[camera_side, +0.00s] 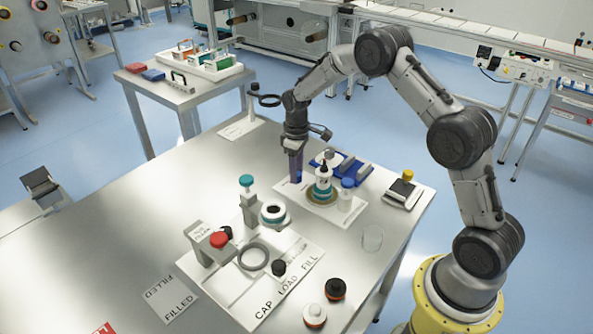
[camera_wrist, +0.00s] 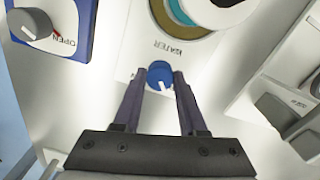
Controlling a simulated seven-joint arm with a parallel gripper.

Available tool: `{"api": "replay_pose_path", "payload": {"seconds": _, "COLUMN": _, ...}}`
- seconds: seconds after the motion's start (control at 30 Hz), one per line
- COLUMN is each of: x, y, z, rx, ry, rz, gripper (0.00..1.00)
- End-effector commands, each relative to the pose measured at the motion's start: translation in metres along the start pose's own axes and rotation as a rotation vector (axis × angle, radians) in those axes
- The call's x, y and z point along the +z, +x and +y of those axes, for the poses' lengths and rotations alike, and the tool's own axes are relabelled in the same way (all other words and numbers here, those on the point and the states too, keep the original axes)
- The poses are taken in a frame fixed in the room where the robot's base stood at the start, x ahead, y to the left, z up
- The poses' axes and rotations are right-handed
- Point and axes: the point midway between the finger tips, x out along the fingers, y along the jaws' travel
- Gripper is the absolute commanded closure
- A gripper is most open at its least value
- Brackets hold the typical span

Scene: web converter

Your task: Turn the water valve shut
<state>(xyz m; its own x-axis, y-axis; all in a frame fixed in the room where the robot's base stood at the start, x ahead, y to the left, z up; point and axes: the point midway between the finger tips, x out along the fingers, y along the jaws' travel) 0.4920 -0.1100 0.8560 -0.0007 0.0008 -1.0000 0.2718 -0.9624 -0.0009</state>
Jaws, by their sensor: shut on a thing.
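The water valve is a small blue knob (camera_wrist: 160,75) with a white line, on a white plate marked WATER (camera_wrist: 166,48). In the wrist view the line points down toward my gripper. My gripper (camera_wrist: 158,76) points down with its dark fingers on both sides of the knob, shut on it. In the side view my gripper (camera_side: 296,180) is low over the left edge of the white plate (camera_side: 330,211), and its fingers mostly hide the knob.
Right of my gripper stand a black-topped bottle (camera_side: 323,183) and a white bottle with a blue cap (camera_side: 347,195). A blue panel with a grey knob (camera_wrist: 30,24) marked OPEN is close by. A filling station with a red button (camera_side: 219,240) stands in front.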

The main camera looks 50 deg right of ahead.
Motion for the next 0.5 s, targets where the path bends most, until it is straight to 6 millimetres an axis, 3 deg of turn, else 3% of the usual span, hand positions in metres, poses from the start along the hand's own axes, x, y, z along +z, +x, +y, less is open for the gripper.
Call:
{"api": "replay_pose_path", "payload": {"seconds": 0.3, "x": -0.0001, "y": -0.0014, "z": 0.0002, "rx": 0.002, "ry": -0.005, "rz": 0.0, "gripper": 1.0}}
{"api": "replay_pose_path", "payload": {"seconds": 0.33, "x": -0.0001, "y": -0.0014, "z": 0.0002, "rx": 0.001, "ry": -0.005, "rz": 0.0, "gripper": 0.54}}
{"api": "replay_pose_path", "payload": {"seconds": 0.47, "x": -0.0001, "y": -0.001, "z": 0.0001, "rx": 0.001, "ry": -0.004, "rz": 0.0, "gripper": 0.3}}
{"api": "replay_pose_path", "payload": {"seconds": 0.5, "x": -0.0001, "y": -0.0009, "z": 0.0001, "rx": 0.001, "ry": -0.004, "rz": 0.0, "gripper": 0.29}}
